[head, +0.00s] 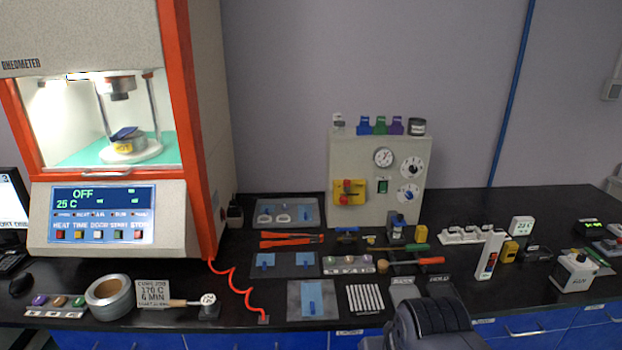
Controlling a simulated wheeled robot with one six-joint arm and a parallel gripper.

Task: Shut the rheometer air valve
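The rheometer (208,120) is the large beige and orange machine at the left, with a lit chamber and a display reading OFF and 25 C. A small fitting with a blue handle (346,230) lies on the bench in front of the grey panel. A blue-topped unit (397,224) stands to its right. I cannot tell for sure which part is the air valve, or its position. A dark, rounded part of my arm (432,322) shows at the bottom, right of centre. My gripper's fingertips cannot be made out, and nothing is seen held.
A grey panel (340,160) with gauges, a green switch and red knobs on a yellow plate stands at the back. A red coiled hose (240,290) runs from the rheometer to the bench front. Trays, tools and a tape roll (108,296) crowd the black bench (480,290).

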